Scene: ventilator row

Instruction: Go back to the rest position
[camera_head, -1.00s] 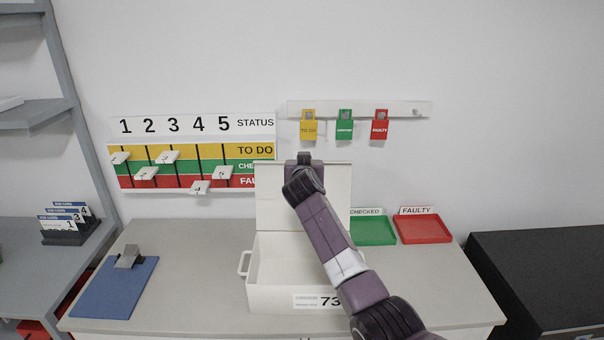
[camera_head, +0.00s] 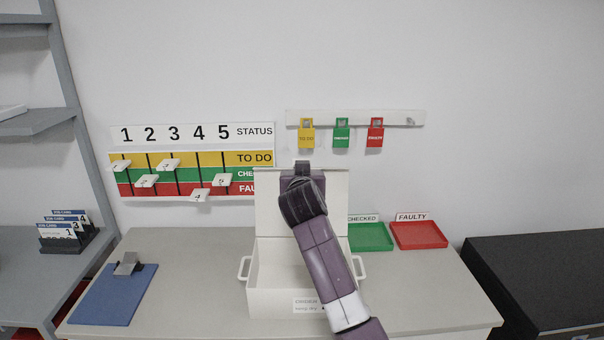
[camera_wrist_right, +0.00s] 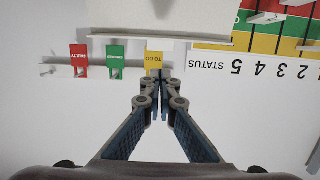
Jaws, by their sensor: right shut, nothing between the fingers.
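My right arm comes in from the bottom, and its gripper (camera_head: 302,168) is in front of the raised lid of a white box (camera_head: 262,268). In the head view the wrist hides most of the fingers. In the right wrist view the right gripper (camera_wrist_right: 165,76) has its fingertips together with nothing between them. They point towards the wall, near the yellow TO DO tag (camera_wrist_right: 154,60); I cannot tell the gap. The left gripper is not in view.
Yellow, green and red tags hang on a wall rail (camera_head: 398,119). The status board (camera_head: 262,131) is left of it. A blue clipboard (camera_head: 115,295), green tray (camera_head: 370,238) and red tray (camera_head: 418,236) lie on the counter (camera_head: 200,265). A card holder (camera_head: 65,242) stands left.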

